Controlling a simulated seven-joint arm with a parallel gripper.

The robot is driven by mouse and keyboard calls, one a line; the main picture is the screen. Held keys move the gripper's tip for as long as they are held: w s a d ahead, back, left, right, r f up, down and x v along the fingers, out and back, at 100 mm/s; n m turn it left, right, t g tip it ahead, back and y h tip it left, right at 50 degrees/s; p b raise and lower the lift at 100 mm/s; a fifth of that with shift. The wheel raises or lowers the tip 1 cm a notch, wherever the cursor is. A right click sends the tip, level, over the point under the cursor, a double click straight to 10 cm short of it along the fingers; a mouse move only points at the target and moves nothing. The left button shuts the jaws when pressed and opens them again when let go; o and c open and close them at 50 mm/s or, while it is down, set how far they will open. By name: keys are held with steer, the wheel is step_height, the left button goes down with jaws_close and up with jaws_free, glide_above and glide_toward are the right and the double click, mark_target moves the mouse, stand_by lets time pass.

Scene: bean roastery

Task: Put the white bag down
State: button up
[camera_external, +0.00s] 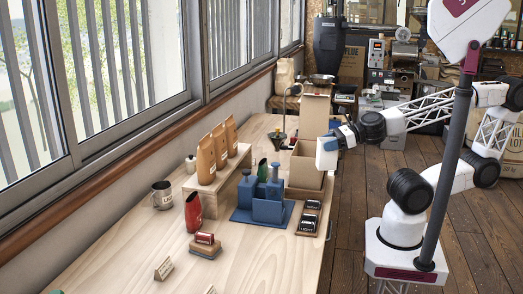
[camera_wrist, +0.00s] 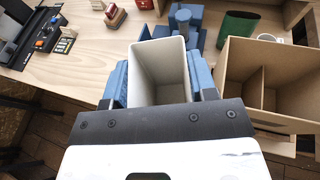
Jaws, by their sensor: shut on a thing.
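The white bag (camera_external: 327,158) is an open-topped, box-like pouch. In the wrist view the white bag (camera_wrist: 160,65) stands between two blue fingers, its mouth facing the camera, and its inside looks empty. My gripper (camera_external: 331,140) is shut on it; in the wrist view my gripper (camera_wrist: 161,85) has one blue finger on each side of the bag. In the external view the bag appears in front of the open cardboard box, near the table's right edge. Its underside is hidden in the wrist view, so I cannot tell its exact height.
The cardboard box (camera_wrist: 238,82) with a divider lies right of the bag in the wrist view. A blue stand (camera_external: 245,215) with blue tools, black devices (camera_external: 308,222), brown bags on a wooden riser (camera_external: 198,203) and a red cup (camera_external: 193,214) share the table (camera_external: 240,272). The front tabletop is mostly clear.

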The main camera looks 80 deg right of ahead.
mark_target(320, 144)
steer(key=shift+w+a+m+t+h, duration=0.3)
steer(key=shift+w+a+m+h, duration=0.65)
steer(key=shift+w+h, duration=0.25)
steer(key=shift+w+a+r+m+h, duration=0.2)
steer(key=shift+w+a+m+h, duration=0.3)
steer(key=shift+a, duration=0.2)
steer(key=shift+w+a+r+m+h, duration=0.2)
steer(key=shift+w+a+m+h, duration=0.15)
steer(key=shift+a+h, duration=0.3)
steer(key=shift+a, duration=0.15)
step_height(320, 144, down, 11)
steer(key=shift+f, duration=0.3)
step_height(320, 144, down, 6)
steer(key=shift+f, duration=0.15)
stand_by(0.3)
steer(key=shift+f, duration=0.25)
stand_by(0.5)
